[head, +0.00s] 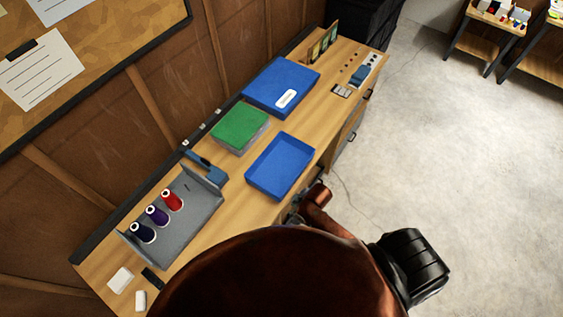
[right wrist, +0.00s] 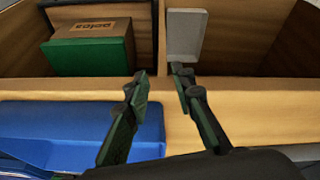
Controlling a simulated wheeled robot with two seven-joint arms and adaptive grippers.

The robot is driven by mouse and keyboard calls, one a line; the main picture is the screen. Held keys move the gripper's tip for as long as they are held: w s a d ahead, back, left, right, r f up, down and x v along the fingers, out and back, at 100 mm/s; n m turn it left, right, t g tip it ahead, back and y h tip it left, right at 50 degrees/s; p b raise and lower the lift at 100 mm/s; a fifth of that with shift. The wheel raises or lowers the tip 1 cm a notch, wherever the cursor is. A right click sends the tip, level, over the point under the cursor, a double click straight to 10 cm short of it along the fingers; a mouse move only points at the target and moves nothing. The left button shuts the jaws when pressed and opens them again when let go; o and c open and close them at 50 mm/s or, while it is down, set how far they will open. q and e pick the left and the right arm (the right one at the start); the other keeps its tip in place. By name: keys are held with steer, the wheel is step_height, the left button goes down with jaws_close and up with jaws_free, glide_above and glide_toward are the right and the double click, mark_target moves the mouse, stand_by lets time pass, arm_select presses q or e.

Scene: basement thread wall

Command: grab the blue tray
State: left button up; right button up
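The blue tray (head: 280,167) is open, shallow and empty. It lies on the wooden desk near its front edge in the head view. My right gripper (head: 296,211) shows only in part in the head view, low beside the desk edge, just below the tray's near corner. My copper arm hides the rest. In the right wrist view its two dark fingers (right wrist: 163,84) are apart, with nothing between them. A blue surface (right wrist: 85,130) lies at the lower left there; I cannot tell whether it is the tray. My left gripper is not in view.
A green-lidded box (head: 239,127) and a closed blue case (head: 281,87) stand behind the tray. A grey holder (head: 190,222) with three thread spools is at left. The wrist view shows wooden compartments and a green box (right wrist: 90,50). Open floor lies to the right.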

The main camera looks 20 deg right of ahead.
step_height(320, 180, up, 8)
steer(key=w+a+n+p, duration=0.1)
steer(key=a+n+p, duration=0.1)
steer(key=a, duration=0.1)
step_height(320, 180, up, 2)
steer(key=n+g+h+p, duration=0.2)
steer(key=n+g, duration=0.1)
steer(key=n, duration=1)
glide_above(299, 176)
steer(key=shift+s+a+r, duration=0.15)
steer(key=shift+s+a, duration=0.1)
steer(key=shift+a, duration=0.15)
steer(key=shift+w+d, duration=0.1)
steer(key=shift+d, duration=0.2)
steer(key=shift+f, duration=0.3)
steer(key=shift+w+d+f+p, duration=0.15)
steer(key=shift+f+p, duration=0.2)
steer(key=shift+f, duration=1.4)
steer(key=shift+w+d+f+p, duration=0.1)
steer(key=shift+f+p, duration=0.2)
steer(key=shift+f, duration=1.45)
steer(key=shift+c, duration=0.7)
